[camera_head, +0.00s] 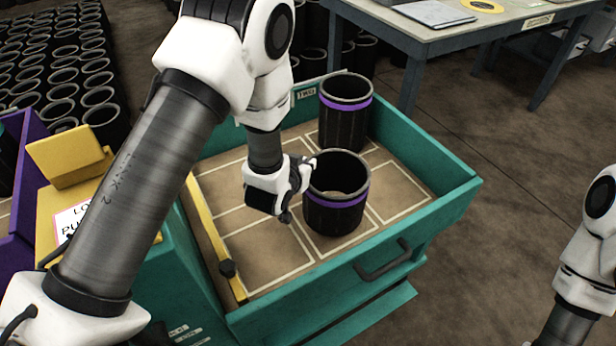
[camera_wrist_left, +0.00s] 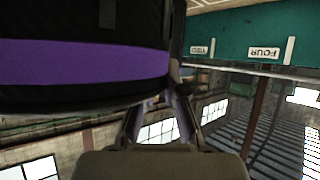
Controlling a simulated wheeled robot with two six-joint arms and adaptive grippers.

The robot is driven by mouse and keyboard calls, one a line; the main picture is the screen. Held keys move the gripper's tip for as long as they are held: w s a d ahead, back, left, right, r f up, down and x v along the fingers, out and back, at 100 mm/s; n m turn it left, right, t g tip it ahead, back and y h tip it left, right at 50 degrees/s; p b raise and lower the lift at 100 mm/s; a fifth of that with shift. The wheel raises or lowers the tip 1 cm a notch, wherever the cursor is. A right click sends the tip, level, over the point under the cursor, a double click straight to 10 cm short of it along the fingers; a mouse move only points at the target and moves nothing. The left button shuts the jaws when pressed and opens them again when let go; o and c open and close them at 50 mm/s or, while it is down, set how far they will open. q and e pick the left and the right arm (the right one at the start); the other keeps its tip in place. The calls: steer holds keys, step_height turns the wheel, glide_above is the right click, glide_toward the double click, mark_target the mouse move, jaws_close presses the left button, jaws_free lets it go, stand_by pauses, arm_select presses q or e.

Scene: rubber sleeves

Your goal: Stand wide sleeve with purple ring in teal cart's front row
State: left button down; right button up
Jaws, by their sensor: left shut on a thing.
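A wide black sleeve with a purple ring (camera_head: 335,215) is upright inside the teal cart (camera_head: 460,194), near its front edge. My left gripper (camera_head: 307,178) is shut on the left side of this sleeve's wall. In the left wrist view the sleeve (camera_wrist_left: 80,65) fills the upper left, close to the fingers (camera_wrist_left: 158,115). I cannot tell whether its base touches the cart floor. A second, taller-looking black sleeve with a purple ring (camera_head: 344,125) stands behind it in the cart. My right arm shows at the right edge; its gripper is out of view.
The cart floor has pale gridlines, with bare cells (camera_head: 262,247) at front left. A yellow bar (camera_head: 212,235) runs along the left side. A grey table (camera_head: 430,38) is behind; many black sleeves (camera_head: 60,70) stand at back left.

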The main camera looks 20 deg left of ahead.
arm_select(q)
step_height(320, 180, down, 2)
steer(key=shift+f, duration=0.15)
steer(key=c, duration=1.7)
jaws_free()
steer(key=shift+f, duration=0.25)
steer(key=o, duration=0.4)
steer(key=shift+o, duration=0.2)
